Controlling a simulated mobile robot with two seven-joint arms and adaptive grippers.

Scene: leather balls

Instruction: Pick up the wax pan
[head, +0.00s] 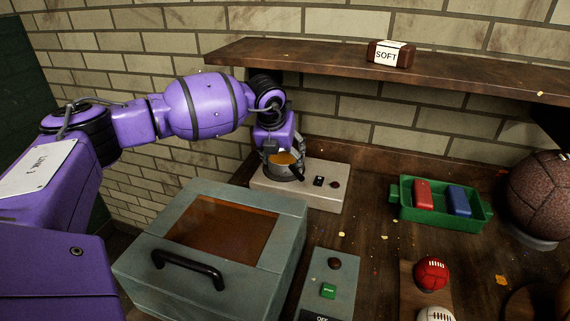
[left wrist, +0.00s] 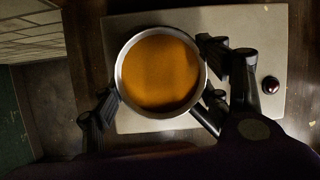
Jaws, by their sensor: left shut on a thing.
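The wax pan (head: 284,163) is a small metal pan filled with orange wax. It is at the pale hot plate unit (head: 325,197) by the back wall; I cannot tell whether it rests on the unit or is just above it. In the left wrist view the pan (left wrist: 161,70) appears round, over the pale plate (left wrist: 232,22). My left gripper (head: 283,160) is shut on the pan, with a black finger on either side of it in the left wrist view (left wrist: 155,95). My right gripper is not in view.
A grey box with a brown window and black handle (head: 187,269) stands in front. A control box with a green button (head: 328,291) is beside it. A green tray (head: 405,208) holds a red and a blue block. Balls lie at right. A shelf (head: 330,58) overhangs the back.

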